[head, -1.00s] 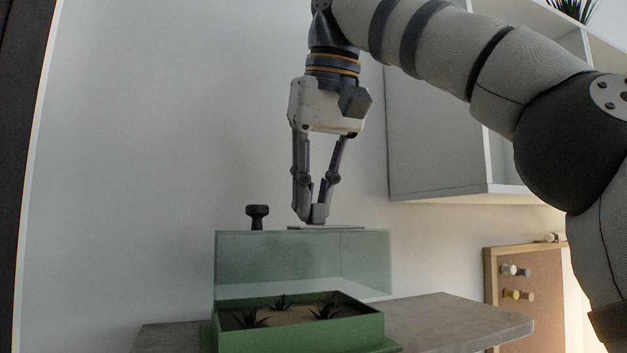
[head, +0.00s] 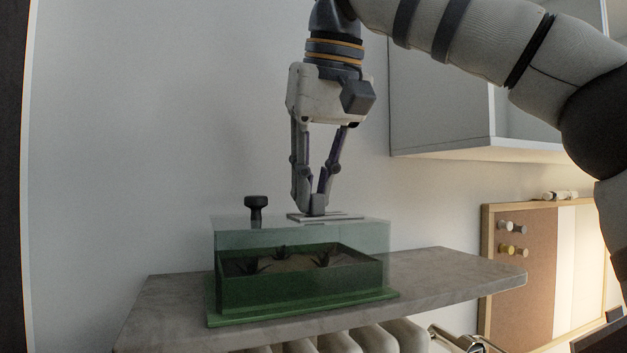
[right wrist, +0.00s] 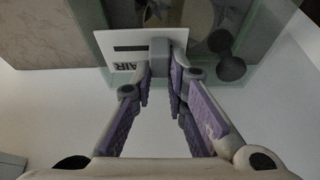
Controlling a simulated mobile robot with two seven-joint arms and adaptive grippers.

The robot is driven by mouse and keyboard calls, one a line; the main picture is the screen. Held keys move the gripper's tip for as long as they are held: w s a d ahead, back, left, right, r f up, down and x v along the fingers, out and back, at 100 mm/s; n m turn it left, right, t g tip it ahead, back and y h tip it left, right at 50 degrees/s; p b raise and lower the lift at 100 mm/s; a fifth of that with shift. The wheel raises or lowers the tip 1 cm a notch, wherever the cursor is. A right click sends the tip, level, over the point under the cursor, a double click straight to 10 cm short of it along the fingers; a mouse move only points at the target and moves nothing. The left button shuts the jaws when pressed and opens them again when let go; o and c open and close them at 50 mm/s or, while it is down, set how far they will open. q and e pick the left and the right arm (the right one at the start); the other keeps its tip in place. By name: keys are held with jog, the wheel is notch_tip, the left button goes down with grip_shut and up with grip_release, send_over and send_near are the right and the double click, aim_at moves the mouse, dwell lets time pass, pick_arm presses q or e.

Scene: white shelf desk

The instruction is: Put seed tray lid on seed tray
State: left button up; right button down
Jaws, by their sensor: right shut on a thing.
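The clear, box-shaped seed tray lid (head: 300,235) is around the green seed tray (head: 300,311), whose dark soil and spiky plants show through it. Its lower edge is close to the tray's green base flange; I cannot tell whether they touch. My right gripper (head: 318,206) is above the lid, pointing down, shut on the small grey handle on its top. A dark knob (head: 255,208) stands on the lid's top left. My left gripper is out of view.
The tray stands on a grey stone-like shelf (head: 450,275), with free room to its right. A white wall cabinet (head: 440,110) hangs at upper right. A framed cork board (head: 527,270) with pegs stands at right. A metal tap (head: 465,340) and a ribbed white radiator-like form (head: 340,342) lie below.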

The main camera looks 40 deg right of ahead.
jog(key=c, duration=1.5)
grip_release()
